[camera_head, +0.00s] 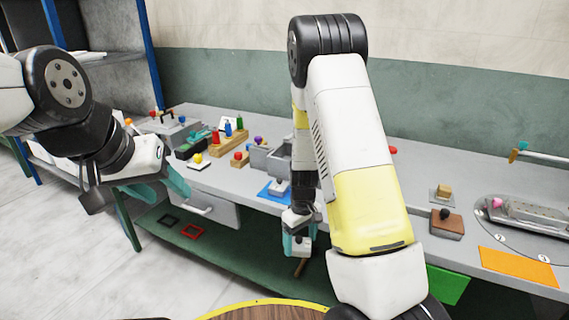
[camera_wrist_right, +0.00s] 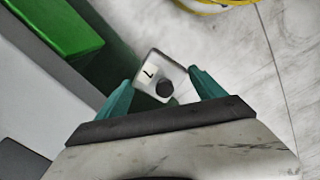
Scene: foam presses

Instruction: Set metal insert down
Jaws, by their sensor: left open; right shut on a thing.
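The metal insert (camera_wrist_right: 152,68) is a pale block with a dark round knob and a black mark on its face. In the right wrist view it sits between the teal fingertips of my right gripper (camera_wrist_right: 158,88), which is shut on it. In the head view my right gripper (camera_head: 300,238) points down in front of the table's front edge. The insert (camera_head: 301,244) is small there and partly covered by the fingers. My left gripper (camera_head: 160,187) is open and empty, off to the left in front of the drawer.
The long grey table (camera_head: 233,183) carries a blue mat (camera_head: 267,194), grey bins (camera_head: 262,160), and several coloured knobbed pieces. An orange mat (camera_head: 518,267) and a round plate (camera_head: 487,225) are at the right. A green shelf (camera_head: 222,256) lies under the table.

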